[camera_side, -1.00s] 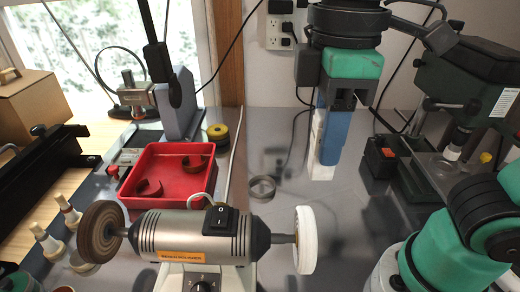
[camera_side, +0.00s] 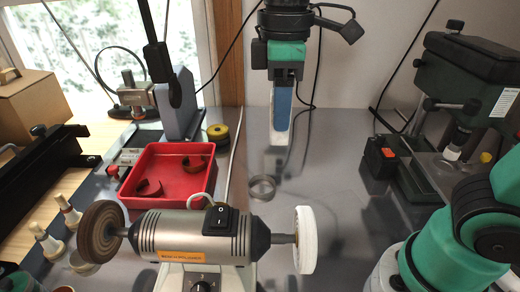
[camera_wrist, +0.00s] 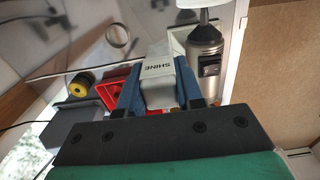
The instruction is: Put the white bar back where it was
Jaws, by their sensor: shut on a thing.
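My gripper (camera_side: 281,112) hangs upright above the grey bench, behind the bench grinder and right of the red tray (camera_side: 138,198). Its blue fingers are shut on the white bar (camera_side: 278,139), whose lower end sticks out below them. The near finger hides most of the bar in the side view. I cannot tell the exact gap between bar and bench.
The bench grinder (camera_side: 195,235) with its white wheel (camera_side: 304,240) stands in front. A metal ring (camera_side: 262,187) lies on the bench. A yellow spool (camera_side: 218,133) stands left of my gripper. A black box with a red top (camera_side: 380,157) is at right.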

